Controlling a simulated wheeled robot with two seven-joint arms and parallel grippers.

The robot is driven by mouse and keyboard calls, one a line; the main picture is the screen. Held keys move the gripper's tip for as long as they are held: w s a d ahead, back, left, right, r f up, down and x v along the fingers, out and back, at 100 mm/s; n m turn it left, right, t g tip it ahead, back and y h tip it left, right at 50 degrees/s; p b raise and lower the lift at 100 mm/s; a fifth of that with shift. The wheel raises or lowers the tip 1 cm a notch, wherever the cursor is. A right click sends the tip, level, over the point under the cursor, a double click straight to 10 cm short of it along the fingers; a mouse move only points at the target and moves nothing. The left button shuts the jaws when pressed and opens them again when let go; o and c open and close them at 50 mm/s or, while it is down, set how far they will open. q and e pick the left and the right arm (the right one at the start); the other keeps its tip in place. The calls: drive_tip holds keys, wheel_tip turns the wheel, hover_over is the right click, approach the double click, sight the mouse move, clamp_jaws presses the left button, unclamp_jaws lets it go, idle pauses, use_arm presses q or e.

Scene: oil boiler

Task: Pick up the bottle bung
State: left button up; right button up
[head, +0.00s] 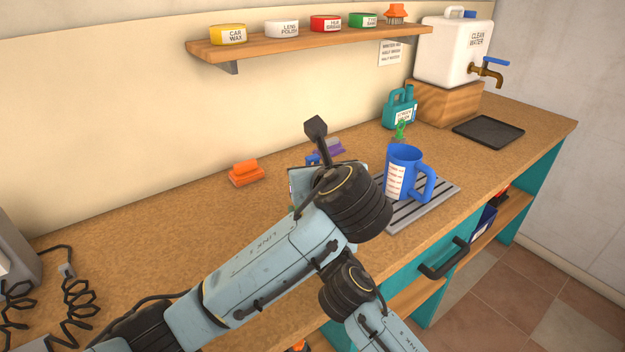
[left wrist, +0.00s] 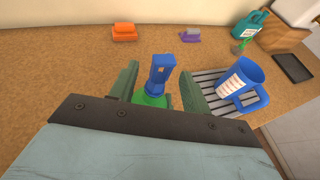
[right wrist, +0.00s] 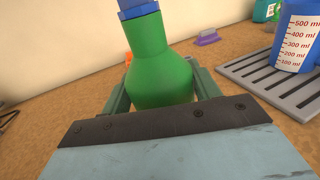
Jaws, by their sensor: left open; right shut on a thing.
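The blue bottle bung (left wrist: 162,70) sits in the neck of a green bottle (right wrist: 160,60); its blue lower part also shows at the top of the right wrist view (right wrist: 137,8). My left gripper (left wrist: 160,76) is open, with its green fingers on either side of the bung and gaps visible between. My right gripper (right wrist: 160,82) is shut on the green bottle's body. In the head view, my arms hide most of the bottle and both grippers.
A blue measuring jug (head: 405,172) stands on a grey slatted rack (head: 438,190) to the right. An orange sponge (head: 246,173) and a purple brush (head: 328,147) lie behind. A teal jug (head: 399,108) stands near the water tank (head: 454,50).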

use_arm(q)
drive_tip(key=shift+x, duration=1.3)
clamp_jaws()
drive_tip(key=shift+r, duration=5.05)
drive_tip(key=shift+r, duration=0.15)
wheel_tip(320, 180, up, 6)
drive_tip(key=w+a+r, duration=0.1)
drive_tip(key=w+a, duration=0.1)
drive_tip(key=w, duration=0.7)
drive_tip(key=shift+w+r, duration=0.35)
drive_tip(key=shift+r, duration=0.05)
drive_tip(key=shift+a, duration=0.1)
